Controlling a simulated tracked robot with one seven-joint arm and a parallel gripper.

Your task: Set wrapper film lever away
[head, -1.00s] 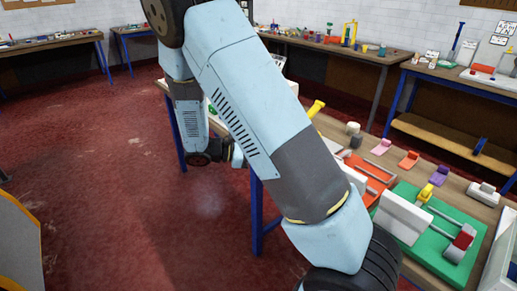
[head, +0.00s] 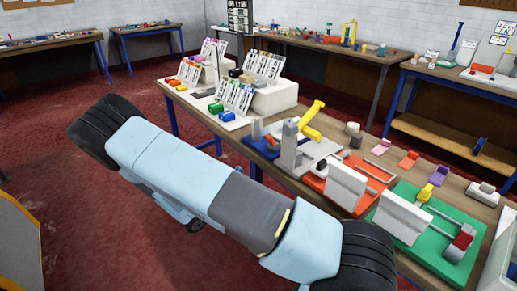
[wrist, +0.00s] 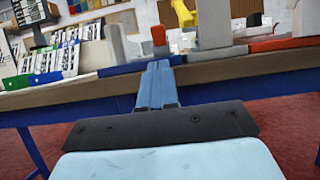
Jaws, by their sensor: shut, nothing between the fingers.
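A yellow lever (head: 310,118) sticks up at a tilt from a grey upright post (head: 289,145) on a grey and blue base at the near bench. It looks like the film lever, though no label on it is readable. My gripper (wrist: 158,66) shows there as two blue fingers pressed together, empty. Its tips are in front of the bench edge, apart from the lever.
Orange (head: 325,188) and green (head: 430,265) fixtures with white upright plates stand right of the lever. White card racks (head: 237,95) and small coloured blocks stand left of it. The bench edge (wrist: 240,68) lies across the wrist view. Red floor is open at left.

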